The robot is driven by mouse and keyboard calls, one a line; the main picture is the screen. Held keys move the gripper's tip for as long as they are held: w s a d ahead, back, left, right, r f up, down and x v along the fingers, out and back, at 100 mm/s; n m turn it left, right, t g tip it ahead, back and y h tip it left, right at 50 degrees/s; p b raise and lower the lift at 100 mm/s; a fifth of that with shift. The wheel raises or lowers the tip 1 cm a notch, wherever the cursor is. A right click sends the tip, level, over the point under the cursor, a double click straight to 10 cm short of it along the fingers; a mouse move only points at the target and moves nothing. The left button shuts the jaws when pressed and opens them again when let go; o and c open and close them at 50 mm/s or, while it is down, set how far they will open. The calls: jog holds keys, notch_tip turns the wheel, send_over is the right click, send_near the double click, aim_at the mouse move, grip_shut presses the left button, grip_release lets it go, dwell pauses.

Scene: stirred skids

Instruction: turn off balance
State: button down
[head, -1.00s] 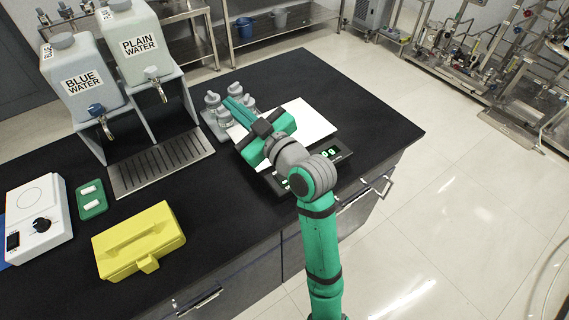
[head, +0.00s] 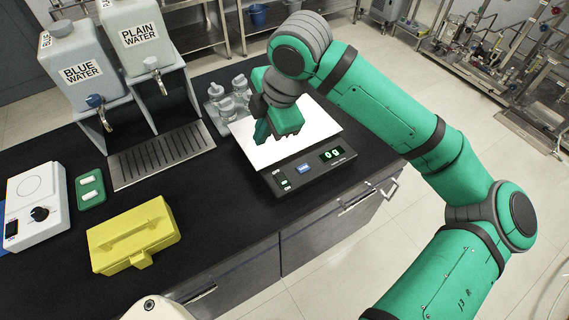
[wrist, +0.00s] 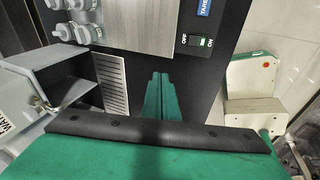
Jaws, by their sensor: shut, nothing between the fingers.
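The balance (head: 318,166) stands on the black bench, with a pale flat pan, a lit display (head: 331,154) reading 0 g, and a blue TARE button (head: 304,168). Its rocker switch (head: 283,183) is at the front left and glows green. In the wrist view the switch (wrist: 202,42) lies between the labels OFF and ON, with the green lit part near ON. My gripper (head: 262,136) is shut and empty, pointing down by the left part of the pan in the head view. In the wrist view my fingertips (wrist: 160,76) are apart from the switch, below and left of it.
Several grey bottles (head: 230,98) stand behind the balance's left side. BLUE WATER (head: 83,80) and PLAIN WATER (head: 142,45) dispensers stand over a drip tray (head: 160,157). A yellow box (head: 133,238) is at the front left.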

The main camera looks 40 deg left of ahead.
aim_at(280, 175)
jog(key=d+h, duration=0.1)
jog(key=w+d+h, duration=0.1)
jog(key=d, duration=0.1)
jog(key=d+h, duration=0.1)
jog(key=d, duration=0.1)
jog(key=shift+w+r+n+t, duration=0.3)
jog(key=shift+w+r+n, duration=0.05)
jog(key=shift+r+n, duration=0.05)
jog(key=shift+f, duration=0.1)
jog(key=f, duration=0.4)
jog(key=a+f, duration=0.1)
jog(key=f, duration=0.8)
jog(key=shift+w+a+f, duration=0.3)
jog(key=shift+w+f, duration=0.05)
